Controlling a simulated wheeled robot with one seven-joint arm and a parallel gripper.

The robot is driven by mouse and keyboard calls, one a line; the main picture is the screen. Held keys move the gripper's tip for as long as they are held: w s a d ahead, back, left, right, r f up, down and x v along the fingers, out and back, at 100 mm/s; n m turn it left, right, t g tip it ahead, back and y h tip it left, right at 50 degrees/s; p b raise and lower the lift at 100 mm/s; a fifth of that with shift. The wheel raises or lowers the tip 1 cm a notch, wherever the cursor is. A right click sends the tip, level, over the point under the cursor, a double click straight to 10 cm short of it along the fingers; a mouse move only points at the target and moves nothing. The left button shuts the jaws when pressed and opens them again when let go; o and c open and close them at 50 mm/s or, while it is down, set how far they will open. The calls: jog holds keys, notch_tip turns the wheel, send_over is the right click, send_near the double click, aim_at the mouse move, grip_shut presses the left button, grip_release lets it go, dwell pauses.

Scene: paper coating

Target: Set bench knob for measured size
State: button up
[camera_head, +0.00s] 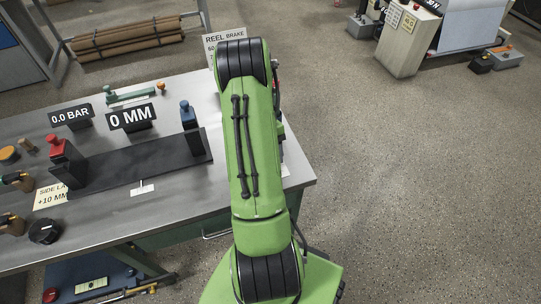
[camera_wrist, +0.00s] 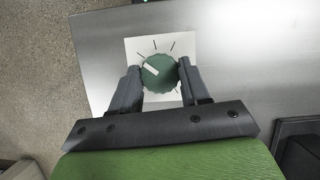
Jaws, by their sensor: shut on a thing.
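A round green knob (camera_wrist: 159,73) with a white pointer mark sits on a white plate (camera_wrist: 133,46) with dark tick lines. In the wrist view the pointer is turned toward the upper left of the knob's face. My gripper (camera_wrist: 160,76) has one finger on each side of the knob and is shut on it. In the head view my green arm hides the knob and the gripper. A display reading "0 MM" (camera_head: 132,117) stands on the metal bench (camera_head: 150,215), and another reading "0.0 BAR" (camera_head: 71,116) stands left of it.
A dark flat bed with a red-topped block (camera_head: 57,145) and a blue-topped block (camera_head: 187,113) lies on the bench. A card reading "SIDE LA… +10 MM" (camera_head: 50,196) and a black knob (camera_head: 44,231) are at the left. A "REEL BRAKE" sign (camera_head: 212,44) stands behind.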

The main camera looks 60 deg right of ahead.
jog(key=m+t+y, duration=0.1)
jog(key=m, duration=0.2)
jog(key=shift+s+d+m+p, duration=0.1)
jog(key=shift+s+m+p, duration=0.05)
jog(key=shift+m+p, duration=0.15)
jog(key=shift+m+t+p, duration=0.45)
jog(key=shift+m+t, duration=0.25)
jog(key=shift+m, duration=1.2)
jog(key=o, duration=1)
jog(key=shift+y, duration=0.3)
jog(key=shift+o, duration=0.2)
jog(key=p+v, duration=0.4)
jog(key=v, duration=1.1)
jog(key=shift+r, duration=0.4)
